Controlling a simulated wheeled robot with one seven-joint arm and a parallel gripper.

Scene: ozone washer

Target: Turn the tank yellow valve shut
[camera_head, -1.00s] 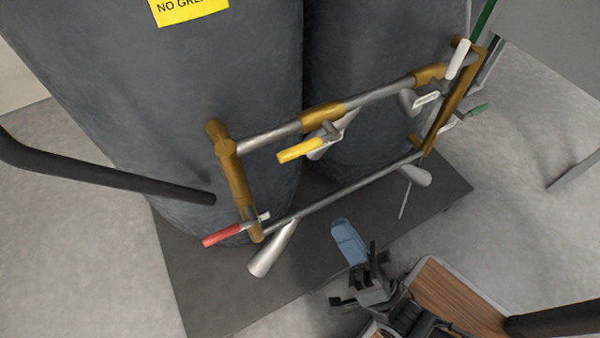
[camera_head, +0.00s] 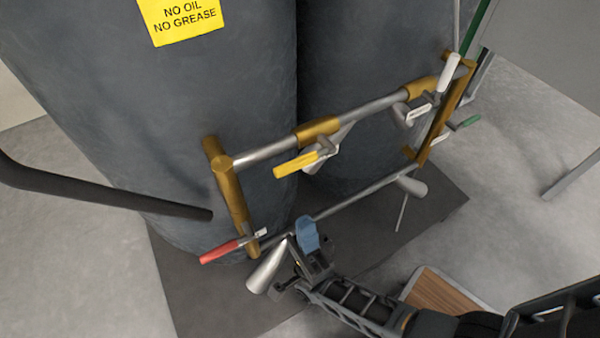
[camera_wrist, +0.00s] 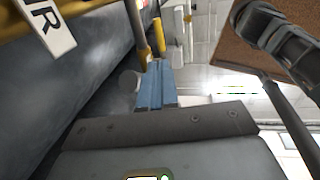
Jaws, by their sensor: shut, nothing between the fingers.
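The yellow valve handle (camera_head: 295,164) sits on the upper pipe of the frame in front of the dark tanks. The blue fingers (camera_wrist: 155,85) are together and empty in the wrist view.
A red handle (camera_head: 220,251) is at the lower left of the pipe frame. White (camera_head: 449,72) and green (camera_head: 468,122) handles are at its right. Dark tanks (camera_head: 215,90) stand close behind the pipes. A white label (camera_wrist: 47,25) shows in the wrist view.

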